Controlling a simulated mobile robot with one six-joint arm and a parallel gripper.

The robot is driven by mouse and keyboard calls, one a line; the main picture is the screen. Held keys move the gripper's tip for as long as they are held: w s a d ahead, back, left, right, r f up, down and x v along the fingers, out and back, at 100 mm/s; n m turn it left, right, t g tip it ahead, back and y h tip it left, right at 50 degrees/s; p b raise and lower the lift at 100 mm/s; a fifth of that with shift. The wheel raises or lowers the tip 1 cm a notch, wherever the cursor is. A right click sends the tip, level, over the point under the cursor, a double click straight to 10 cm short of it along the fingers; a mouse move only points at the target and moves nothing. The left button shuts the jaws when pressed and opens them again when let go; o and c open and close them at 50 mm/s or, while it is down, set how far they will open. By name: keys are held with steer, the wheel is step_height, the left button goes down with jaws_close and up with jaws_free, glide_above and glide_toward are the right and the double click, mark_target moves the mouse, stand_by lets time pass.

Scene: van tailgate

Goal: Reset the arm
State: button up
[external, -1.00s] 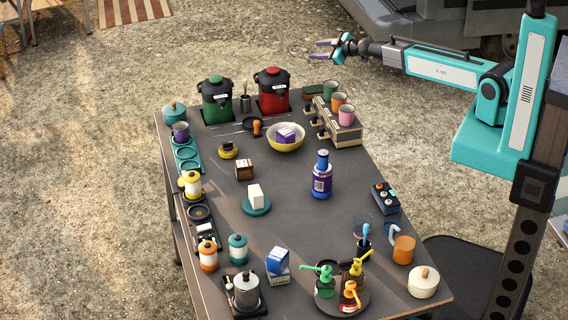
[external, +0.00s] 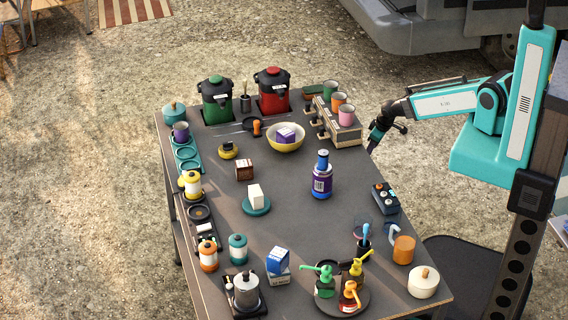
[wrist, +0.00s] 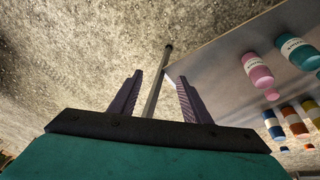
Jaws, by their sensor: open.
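My gripper (external: 374,147) hangs beside the right edge of the dark table (external: 300,225), below the row of mugs, with its fingers pointing down. In the wrist view my gripper (wrist: 158,92) shows two purple fingers spread apart with nothing held between them. A thin grey pole (wrist: 155,95) shows behind the gap between the fingers; I cannot tell how far away it is.
Close to the gripper, a rack (external: 337,128) holds green, orange and pink mugs. Pink (wrist: 257,72) and teal (wrist: 297,50) bottles show at right in the wrist view. Open gravel lies beyond the table.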

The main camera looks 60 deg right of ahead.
steer(key=s+a+f+g+b, duration=0.2)
steer(key=s+a+f+g, duration=0.1)
steer(key=s+a, duration=0.3)
steer(key=s+a+f+g+y+b, duration=0.1)
steer(key=s+a+f, duration=0.4)
steer(key=s, duration=0.6)
steer(key=s+a+f+g+b, duration=0.3)
steer(key=s+a+f+g, duration=0.2)
steer(key=s, duration=0.4)
steer(key=shift+s+a+y+b, duration=0.2)
steer(key=shift+a+y+b, duration=0.2)
steer(key=shift+a, duration=0.4)
steer(key=shift+f, duration=0.1)
